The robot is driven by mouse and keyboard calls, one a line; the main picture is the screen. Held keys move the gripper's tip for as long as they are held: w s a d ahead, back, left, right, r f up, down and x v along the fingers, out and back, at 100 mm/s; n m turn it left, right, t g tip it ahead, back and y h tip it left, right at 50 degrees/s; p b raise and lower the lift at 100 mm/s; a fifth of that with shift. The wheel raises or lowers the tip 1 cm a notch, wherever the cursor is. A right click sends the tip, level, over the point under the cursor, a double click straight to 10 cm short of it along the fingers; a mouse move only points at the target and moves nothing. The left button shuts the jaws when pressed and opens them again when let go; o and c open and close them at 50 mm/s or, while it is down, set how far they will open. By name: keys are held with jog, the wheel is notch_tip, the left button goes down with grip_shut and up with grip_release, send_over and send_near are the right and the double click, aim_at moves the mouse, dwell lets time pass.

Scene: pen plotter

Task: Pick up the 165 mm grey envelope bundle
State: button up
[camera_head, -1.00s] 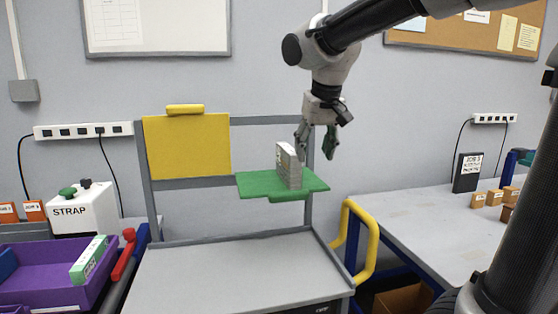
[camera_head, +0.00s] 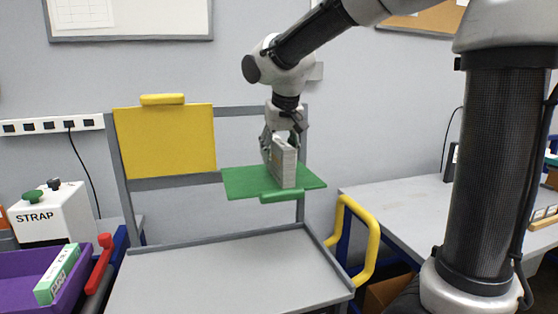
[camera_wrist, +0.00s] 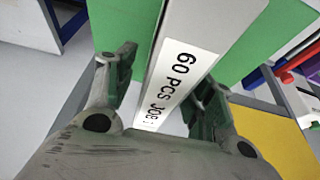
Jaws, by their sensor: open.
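The grey envelope bundle (camera_head: 284,162) stands upright on the green shelf (camera_head: 240,182) of the grey frame. My gripper (camera_head: 281,140) is at the bundle's top, with its fingers around the bundle's upper part. In the wrist view the bundle (camera_wrist: 190,50) shows a white label reading "60 PCS JOB", and it lies between the two open fingers of my gripper (camera_wrist: 165,90). A gap shows beside the left finger; the right finger is close to the label side. The bundle's lower part is partly hidden in the wrist view.
A yellow panel (camera_head: 165,140) is left of the shelf. A grey cart top (camera_head: 230,275) lies below, with a yellow handle (camera_head: 358,240) at its right. A purple bin (camera_head: 25,275) and a white STRAP box (camera_head: 52,212) stand at the left.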

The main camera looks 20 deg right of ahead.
jog(key=shift+x, duration=0.8)
grip_shut()
jog(key=shift+r, duration=0.1)
